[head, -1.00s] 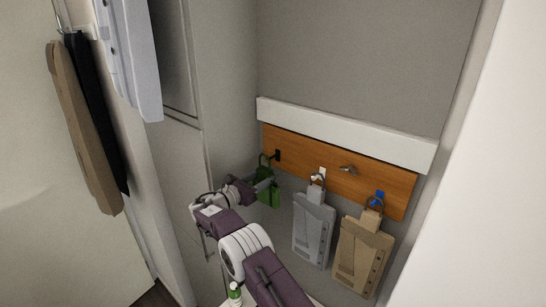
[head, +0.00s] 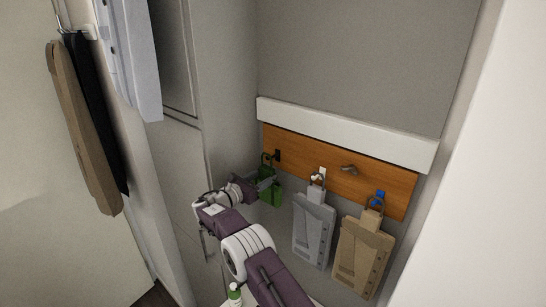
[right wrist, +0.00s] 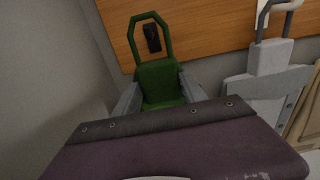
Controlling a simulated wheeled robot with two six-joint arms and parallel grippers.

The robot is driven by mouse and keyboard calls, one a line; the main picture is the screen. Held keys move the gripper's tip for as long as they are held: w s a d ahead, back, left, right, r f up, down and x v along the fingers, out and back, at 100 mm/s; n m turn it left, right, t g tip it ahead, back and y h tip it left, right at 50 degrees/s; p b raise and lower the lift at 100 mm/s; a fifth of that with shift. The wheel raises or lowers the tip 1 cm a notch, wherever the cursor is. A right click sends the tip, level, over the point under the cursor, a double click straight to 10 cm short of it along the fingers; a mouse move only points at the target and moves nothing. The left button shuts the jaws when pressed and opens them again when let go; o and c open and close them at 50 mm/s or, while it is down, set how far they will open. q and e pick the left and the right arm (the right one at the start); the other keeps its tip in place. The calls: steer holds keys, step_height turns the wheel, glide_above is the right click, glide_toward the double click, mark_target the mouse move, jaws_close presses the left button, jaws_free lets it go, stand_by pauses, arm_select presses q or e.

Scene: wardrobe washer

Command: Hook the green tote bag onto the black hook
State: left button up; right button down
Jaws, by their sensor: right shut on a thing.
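The green tote bag (head: 271,192) is held upright by my right gripper (head: 266,184) in front of the left end of the orange board. In the right wrist view, the fingers grip the sides of the green bag (right wrist: 158,82) and its handle loop stands up above them. The black hook (head: 278,155) is on the board; in the right wrist view the black hook (right wrist: 152,38) shows through the loop's opening. Whether the loop is around the hook or only in front of it, I cannot tell. My left gripper is out of view.
A grey bag (head: 313,230) hangs at the white hook and a tan bag (head: 361,257) at the blue hook (head: 379,196). A metal hook (head: 348,169) between them is bare. A grey side wall stands close to the left of the green bag.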

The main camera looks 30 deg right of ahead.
mark_target(264, 178)
steer(key=shift+w+d, duration=0.1)
steer(key=shift+d, duration=0.2)
stand_by(0.4)
steer(key=shift+w+d, duration=0.25)
steer(key=shift+d, duration=0.4)
steer(key=shift+d+f, duration=0.1)
steer(key=shift+f, duration=0.05)
steer(key=shift+w+d+f+b, duration=0.2)
steer(key=shift+d+f+b, duration=0.05)
steer(key=shift+d+b, duration=0.15)
stand_by(0.5)
steer(key=shift+f, duration=0.25)
steer(key=shift+f+b, duration=0.15)
steer(key=shift+b, duration=0.25)
